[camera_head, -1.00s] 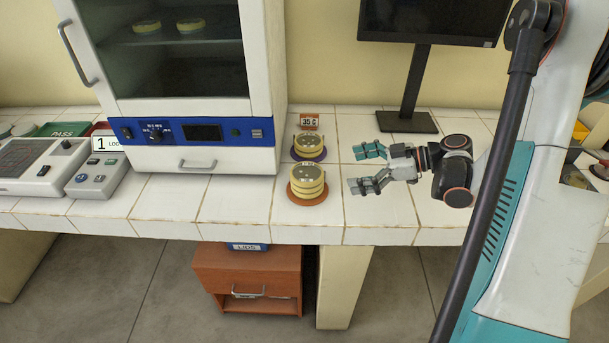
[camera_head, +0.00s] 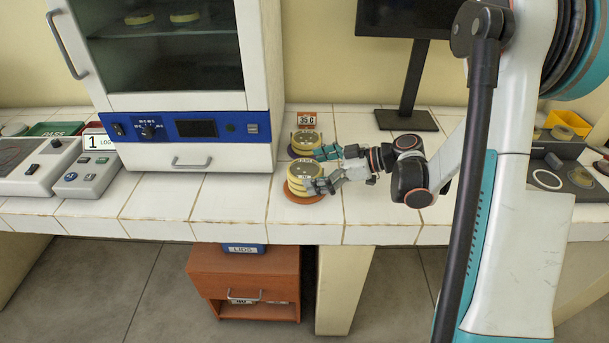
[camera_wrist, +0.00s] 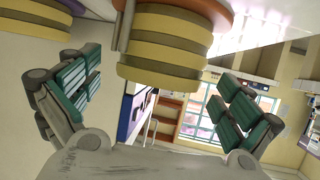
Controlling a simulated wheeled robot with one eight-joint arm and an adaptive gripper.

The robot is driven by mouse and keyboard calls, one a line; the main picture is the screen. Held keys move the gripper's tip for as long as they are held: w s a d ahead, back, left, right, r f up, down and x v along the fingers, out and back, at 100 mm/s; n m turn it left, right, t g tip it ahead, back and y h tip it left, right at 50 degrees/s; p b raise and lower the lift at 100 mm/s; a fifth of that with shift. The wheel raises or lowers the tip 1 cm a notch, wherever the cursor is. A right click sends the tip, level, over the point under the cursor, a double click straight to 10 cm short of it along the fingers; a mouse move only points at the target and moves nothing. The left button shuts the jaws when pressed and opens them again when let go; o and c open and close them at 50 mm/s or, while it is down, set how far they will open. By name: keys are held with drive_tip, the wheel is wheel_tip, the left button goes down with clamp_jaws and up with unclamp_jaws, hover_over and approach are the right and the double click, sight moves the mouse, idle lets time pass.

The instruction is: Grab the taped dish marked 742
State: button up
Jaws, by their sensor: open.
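A stack of round yellow-banded dishes (camera_head: 305,172) stands on an orange round mat (camera_head: 293,194) near the front of the bench. The stack also shows, upside down, in the wrist view (camera_wrist: 165,45), at the top between my fingers. A second stack (camera_head: 306,139) stands behind it on a purple mat by a "35 C" card. My gripper (camera_head: 322,170) is open at the right side of the front stack, its fingers beside the dishes and not closed on them. I cannot read the number 742 on any dish in these views.
A glass-fronted incubator (camera_head: 195,130) with more dishes inside stands to the left. A monitor stand (camera_head: 405,119) is behind my gripper. The bench's front edge is close.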

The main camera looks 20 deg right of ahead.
drive_tip(key=shift+r, duration=0.1)
drive_tip(key=c, duration=1.3)
drive_tip(key=shift+r, duration=0.1)
